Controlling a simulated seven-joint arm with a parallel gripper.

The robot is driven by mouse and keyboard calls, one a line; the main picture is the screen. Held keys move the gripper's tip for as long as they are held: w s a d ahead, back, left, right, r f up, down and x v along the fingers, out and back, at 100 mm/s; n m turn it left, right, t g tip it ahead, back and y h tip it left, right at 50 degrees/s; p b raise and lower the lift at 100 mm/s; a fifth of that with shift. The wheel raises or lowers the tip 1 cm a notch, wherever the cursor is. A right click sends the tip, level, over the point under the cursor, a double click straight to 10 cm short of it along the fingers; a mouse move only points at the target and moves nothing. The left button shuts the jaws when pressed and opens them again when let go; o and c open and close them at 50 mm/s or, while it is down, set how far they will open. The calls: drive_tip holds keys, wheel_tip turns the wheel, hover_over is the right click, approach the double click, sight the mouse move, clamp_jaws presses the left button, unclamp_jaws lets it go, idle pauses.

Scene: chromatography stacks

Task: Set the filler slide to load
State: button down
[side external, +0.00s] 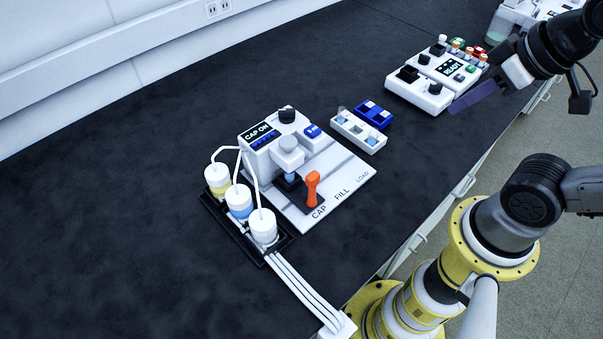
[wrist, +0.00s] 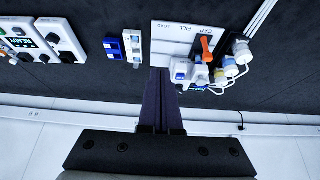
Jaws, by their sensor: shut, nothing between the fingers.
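The filler (side external: 270,143) is a white machine with a display reading CAP ON. Its white base plate (side external: 345,173) is lettered CAP, FILL and LOAD in a row. The orange slide handle (side external: 312,188) stands upright at the CAP end; it also shows in the wrist view (wrist: 206,47). LOAD is at the far end of the row from the handle. My gripper (side external: 454,110) has long dark purple fingers, closed together and empty. It is up to the right, well apart from the filler. In the wrist view, its fingers (wrist: 161,75) point towards the base plate's edge.
Several white-capped bottles (side external: 240,202) with tubes stand in a black tray left of the filler. A white rack (side external: 357,133) and a blue rack (side external: 374,115) lie beyond the plate. A white control unit (side external: 437,75) stands near my gripper. The dark bench is otherwise largely clear.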

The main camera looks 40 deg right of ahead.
drive_tip(key=c, duration=1.1)
unclamp_jaws()
drive_tip(key=shift+r+m, duration=0.1)
drive_tip(key=shift+m, duration=0.2)
drive_tip(key=o, duration=0.6)
drive_tip(key=shift+m, duration=0.7)
drive_tip(key=w+r, duration=0.1)
drive_tip(key=w, duration=0.1)
drive_tip(key=w+a+r, duration=0.1)
drive_tip(key=w+r, duration=0.1)
drive_tip(key=shift+w, duration=0.1)
drive_tip(key=n+g, duration=0.2)
drive_tip(key=g, duration=0.4)
hover_over(313, 175)
wheel_tip(313, 175, down, 11)
wheel_tip(313, 175, down, 13)
drive_tip(key=shift+c, duration=0.4)
clamp_jaws()
